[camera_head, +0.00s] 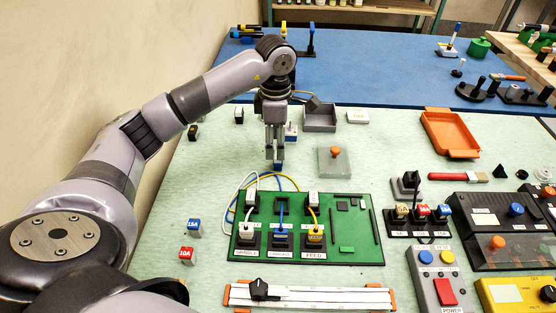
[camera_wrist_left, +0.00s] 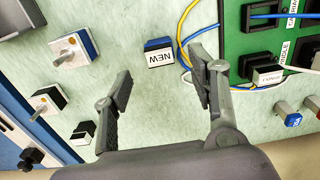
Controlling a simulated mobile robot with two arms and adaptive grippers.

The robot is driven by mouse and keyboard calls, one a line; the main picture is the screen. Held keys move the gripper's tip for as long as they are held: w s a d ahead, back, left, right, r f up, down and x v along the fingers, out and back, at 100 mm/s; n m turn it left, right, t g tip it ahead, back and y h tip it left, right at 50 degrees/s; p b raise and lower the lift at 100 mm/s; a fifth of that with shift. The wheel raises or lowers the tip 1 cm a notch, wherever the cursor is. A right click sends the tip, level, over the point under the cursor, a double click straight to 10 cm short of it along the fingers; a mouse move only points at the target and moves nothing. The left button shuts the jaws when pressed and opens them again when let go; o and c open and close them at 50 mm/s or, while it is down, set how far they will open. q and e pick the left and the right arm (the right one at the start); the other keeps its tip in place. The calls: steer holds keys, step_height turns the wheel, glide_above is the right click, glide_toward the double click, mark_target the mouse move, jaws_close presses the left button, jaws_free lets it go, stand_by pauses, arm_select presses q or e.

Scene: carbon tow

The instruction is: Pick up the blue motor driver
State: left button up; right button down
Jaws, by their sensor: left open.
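A small block with a blue edge and a white label reading NEW (camera_wrist_left: 159,56) lies on the pale green mat. In the head view its blue part (camera_head: 278,165) shows just below the fingers of my left gripper (camera_head: 275,153). In the wrist view the left gripper (camera_wrist_left: 160,76) is open, with one finger on each side of the block's line and a gap to each. Nothing is held. A second blue-labelled module (camera_head: 281,238) sits on the green circuit board (camera_head: 355,257), with a blue cable plugged in. My right gripper is not in view.
White, blue and yellow cables (camera_head: 238,190) loop between the block and the board. A white module with a blue edge (camera_head: 291,131) and a grey tray (camera_head: 320,118) stand behind. Blue 15A (camera_head: 194,227) and red 10A (camera_head: 187,256) blocks lie left of the board.

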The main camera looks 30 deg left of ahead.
mark_target(275, 154)
arm_select(q)
steer(key=f, duration=0.5)
steer(key=shift+s+a+f+p, duration=0.15)
steer(key=shift+s+f+p, duration=0.05)
steer(key=shift+f+p, duration=0.2)
steer(key=shift+w+f, duration=0.1)
steer(key=shift+f, duration=0.15)
steer(key=c, duration=1.2)
steer(key=shift+o, duration=0.2)
steer(key=shift+r, duration=0.1)
